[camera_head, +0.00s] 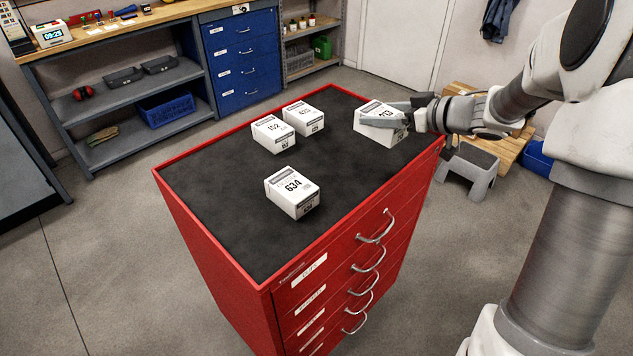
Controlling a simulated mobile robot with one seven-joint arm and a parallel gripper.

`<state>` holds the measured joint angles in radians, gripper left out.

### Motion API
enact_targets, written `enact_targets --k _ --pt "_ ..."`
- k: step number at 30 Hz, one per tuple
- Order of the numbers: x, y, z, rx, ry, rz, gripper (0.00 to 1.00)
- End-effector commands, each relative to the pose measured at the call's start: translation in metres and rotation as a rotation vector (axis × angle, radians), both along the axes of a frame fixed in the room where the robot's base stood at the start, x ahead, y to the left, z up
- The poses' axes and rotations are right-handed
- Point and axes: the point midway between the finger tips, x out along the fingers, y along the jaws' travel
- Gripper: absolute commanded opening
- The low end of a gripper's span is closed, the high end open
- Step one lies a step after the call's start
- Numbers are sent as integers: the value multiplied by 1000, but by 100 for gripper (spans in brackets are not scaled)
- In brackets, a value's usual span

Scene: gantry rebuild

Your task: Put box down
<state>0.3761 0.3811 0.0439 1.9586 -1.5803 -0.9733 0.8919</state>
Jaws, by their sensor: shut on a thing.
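My gripper (398,113) is shut on a white box (373,129) with a dark printed number, partly hidden by the fingers. The box is at the far right part of the black top (225,210) of a red drawer cabinet. It looks slightly tilted, and I cannot tell whether it touches the top. My arm reaches in from the right.
A white box marked 634 (292,193) sits near the middle of the cabinet top. Two more white boxes (273,133) (304,117) stand close together near the back left edge. The left front of the top is clear. A grey step stool (468,170) stands on the floor at right.

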Motion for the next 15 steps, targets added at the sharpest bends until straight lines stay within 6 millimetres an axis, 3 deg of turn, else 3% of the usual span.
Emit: enact_targets --k 7,15 --pt "-5 1 -4 1 0 2 14" --pt "-12 58 -41 2 1 6 14"
